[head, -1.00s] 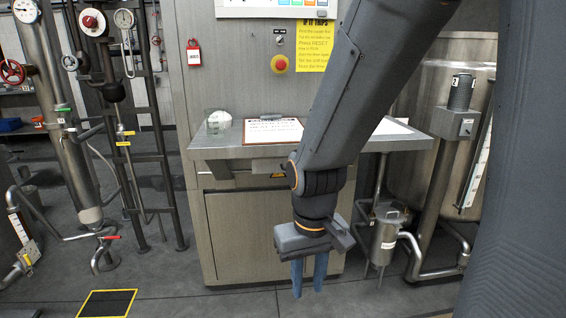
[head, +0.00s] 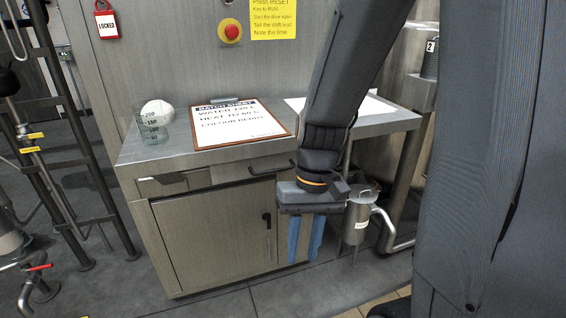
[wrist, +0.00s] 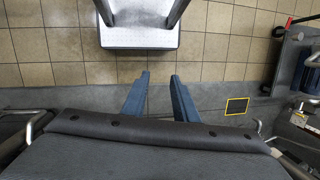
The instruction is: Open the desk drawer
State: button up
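The steel desk (head: 185,155) stands in the middle of the head view. Its drawer (head: 235,172) is a shallow front just under the top, with a dark bar handle (head: 262,172); it looks closed. My gripper (head: 304,256) hangs in front of the desk, to the right of and below the drawer handle, fingers pointing down and apart from the desk. In the wrist view my gripper (wrist: 160,75) shows two blue fingers spread apart with nothing between them. The drawer is not seen in the wrist view.
On the desktop are a clipboard (head: 240,125), a glass beaker (head: 152,128) and a white ball (head: 160,110). A small steel vessel (head: 356,222) hangs at right.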

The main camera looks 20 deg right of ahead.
jog(key=m+g+y, duration=0.1)
jog(key=y, duration=0.1)
jog(key=m+t+y+p, duration=0.4)
jog(key=t+y, duration=0.5)
jog(key=y, duration=0.3)
send_near(284, 169)
jog(key=x, duration=0.4)
jog(key=p+x, duration=0.2)
jog(key=x, duration=0.5)
jog(key=shift+a, duration=0.15)
grip_shut()
